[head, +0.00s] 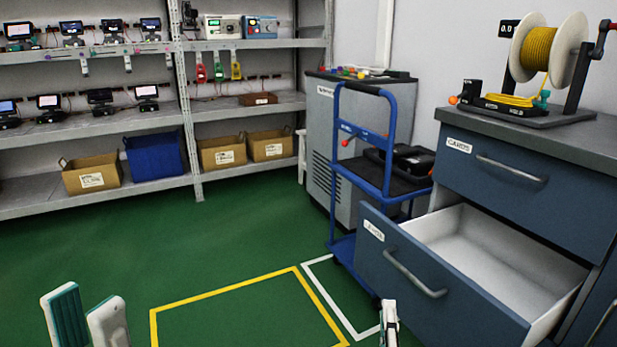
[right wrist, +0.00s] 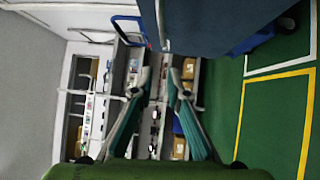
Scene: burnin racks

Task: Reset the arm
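My left gripper (head: 90,300) shows at the bottom left of the head view. Its two pale fingers stand apart with nothing visible between them. My right gripper (head: 389,312) shows at the bottom, in front of the open drawer (head: 402,283), seen nearly edge-on. In the right wrist view my right gripper (right wrist: 160,80) has two teal-lined fingers apart, with nothing held between them. The arms behind both grippers are mostly out of view.
The open drawer looks empty and juts from the blue cabinet (head: 545,190). A blue cart (head: 385,185) stands behind it. Shelving (head: 190,110) with devices and bins lines the back. A cable spool (head: 540,55) sits on the cabinet. The green floor with yellow tape (head: 225,288) is clear.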

